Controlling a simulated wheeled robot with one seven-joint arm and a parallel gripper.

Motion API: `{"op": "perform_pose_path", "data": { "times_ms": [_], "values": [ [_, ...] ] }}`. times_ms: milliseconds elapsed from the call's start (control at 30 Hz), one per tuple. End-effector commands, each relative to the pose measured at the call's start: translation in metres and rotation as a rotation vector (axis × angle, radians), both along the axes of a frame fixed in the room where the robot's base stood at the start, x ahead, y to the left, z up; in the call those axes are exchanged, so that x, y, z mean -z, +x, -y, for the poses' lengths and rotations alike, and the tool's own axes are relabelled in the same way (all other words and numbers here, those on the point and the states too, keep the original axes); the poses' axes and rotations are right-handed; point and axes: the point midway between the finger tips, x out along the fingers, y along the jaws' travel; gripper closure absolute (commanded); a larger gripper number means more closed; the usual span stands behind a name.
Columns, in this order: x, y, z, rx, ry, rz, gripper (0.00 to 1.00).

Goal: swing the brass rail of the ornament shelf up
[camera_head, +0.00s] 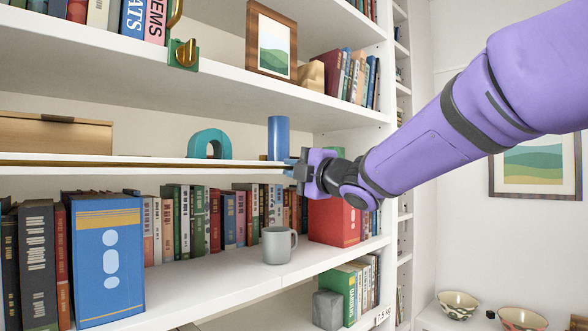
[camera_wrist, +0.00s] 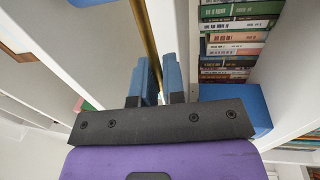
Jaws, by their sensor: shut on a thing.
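The brass rail (camera_head: 120,164) runs level along the front edge of the white ornament shelf (camera_head: 165,158) in the head view. My gripper (camera_head: 293,171) is at the rail's right end, in front of the shelf. In the wrist view the rail (camera_wrist: 148,38) runs down between the two blue fingers of my gripper (camera_wrist: 150,75), which are shut on it. The part of the rail between the fingers is mostly hidden.
A blue cylinder (camera_head: 278,138), a teal arch (camera_head: 209,144) and a wooden box (camera_head: 55,133) stand on the ornament shelf. Below are rows of books, a grey mug (camera_head: 278,245) and a red box (camera_head: 335,221). A brass hook on a green plate (camera_head: 184,54) hangs on the shelf above.

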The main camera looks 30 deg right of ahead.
Motion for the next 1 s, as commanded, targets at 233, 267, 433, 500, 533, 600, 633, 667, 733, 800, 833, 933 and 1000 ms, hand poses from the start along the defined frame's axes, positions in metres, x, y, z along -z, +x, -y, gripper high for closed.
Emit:
{"op": "perform_pose_path", "data": {
  "times_ms": [233,267,433,500,533,600,633,667,733,800,833,933,1000],
  "values": [
    [-0.003,0.0,0.0,-0.001,-0.005,-0.018,1.0],
    [-0.003,0.0,0.0,-0.001,-0.006,-0.023,1.0],
    [-0.006,0.0,0.0,-0.001,-0.015,-0.063,1.0],
    [-0.007,0.0,-0.001,-0.001,-0.02,-0.087,1.0],
    [-0.007,0.0,-0.001,-0.001,-0.023,-0.099,1.0],
    [-0.009,0.0,-0.001,0.0,-0.028,-0.129,1.0],
    [-0.009,0.0,-0.001,-0.001,-0.031,-0.142,1.0],
    [-0.01,0.0,-0.001,-0.001,-0.034,-0.156,1.0],
    [-0.011,0.001,-0.001,0.0,-0.04,-0.187,1.0],
    [-0.012,0.001,-0.001,0.0,-0.046,-0.218,1.0],
    [-0.012,0.001,0.0,0.001,-0.048,-0.232,1.0],
    [-0.014,0.002,0.0,0.002,-0.059,-0.276,1.0],
    [-0.015,0.002,0.0,0.003,-0.065,-0.307,1.0]
  ]
}}
